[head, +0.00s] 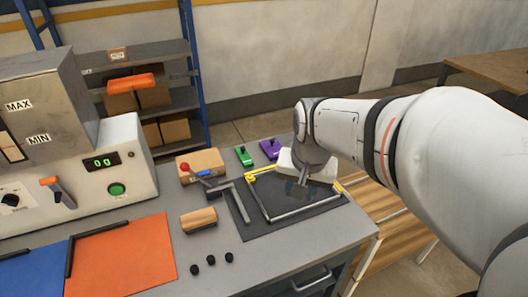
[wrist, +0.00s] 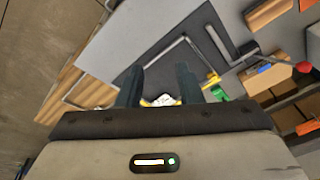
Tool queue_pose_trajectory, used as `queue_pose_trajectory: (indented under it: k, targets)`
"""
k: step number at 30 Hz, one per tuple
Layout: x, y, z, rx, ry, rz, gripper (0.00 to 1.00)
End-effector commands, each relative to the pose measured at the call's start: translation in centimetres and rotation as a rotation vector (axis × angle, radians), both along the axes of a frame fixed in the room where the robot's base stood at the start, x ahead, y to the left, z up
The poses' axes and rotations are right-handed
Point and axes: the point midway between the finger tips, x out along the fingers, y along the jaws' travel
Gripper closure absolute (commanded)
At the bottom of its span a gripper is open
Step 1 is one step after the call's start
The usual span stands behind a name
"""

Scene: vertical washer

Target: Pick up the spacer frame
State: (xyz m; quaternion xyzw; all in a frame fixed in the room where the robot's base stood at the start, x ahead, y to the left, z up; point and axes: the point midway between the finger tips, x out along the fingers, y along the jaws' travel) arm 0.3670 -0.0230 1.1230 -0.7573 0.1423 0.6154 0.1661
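The spacer frame (head: 307,212) is a thin grey rectangular frame with yellow corner pieces. It lies flat on a dark mat (head: 262,226) on the workbench. It also shows in the wrist view (wrist: 166,52), beyond my fingers. My gripper (head: 303,184) is above the far right part of the frame and hides some of it. In the wrist view, my gripper (wrist: 159,78) has its two dark fingers apart with nothing held between them. A yellow and white piece shows low between the fingers. I cannot tell how high the fingertips are above the frame.
An L-shaped grey bar (head: 236,200) lies left of the frame. A wooden block (head: 198,220) and small black knobs (head: 210,260) are nearby. A box with a red knob (head: 185,167), a green piece (head: 244,156) and a purple piece (head: 270,149) stand behind. The washer (head: 110,165) is at left.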

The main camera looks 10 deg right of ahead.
Motion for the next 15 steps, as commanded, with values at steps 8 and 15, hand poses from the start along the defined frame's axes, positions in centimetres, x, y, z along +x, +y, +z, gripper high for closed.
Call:
queue_pose_trajectory:
  k: [8,15]
  targets:
    - [8.8,-3.4,-10.2,0.080,0.123,-0.565,0.67]
    - [12.6,-5.3,-15.8,0.102,0.173,-0.865,0.67]
